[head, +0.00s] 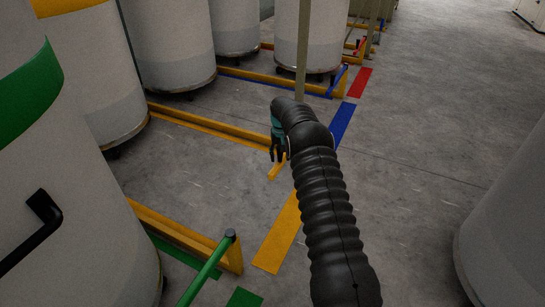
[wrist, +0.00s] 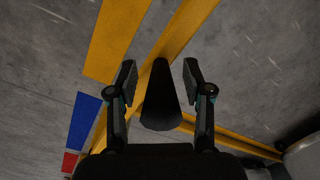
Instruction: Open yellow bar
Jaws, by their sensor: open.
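A short piece of the yellow bar (head: 277,168) shows just below my gripper (head: 277,154) in the head view; my gripper and arm hide the rest. In the wrist view my gripper (wrist: 160,75) is open, with one finger on each side of a black rounded grip (wrist: 160,98). The grip looks like the end of the bar, and gaps show between it and both fingertips. A long yellow strip (wrist: 180,38) runs behind it. I cannot tell how far the grip reaches between the fingers in depth.
Low yellow rails (head: 205,124) edge bays of large white cans (head: 172,45). A green bar (head: 208,268) with a dark end stands at front left. Yellow floor marking (head: 278,235) and blue marking (head: 342,124) lie nearby. A thin post rises behind my gripper. Open floor lies right.

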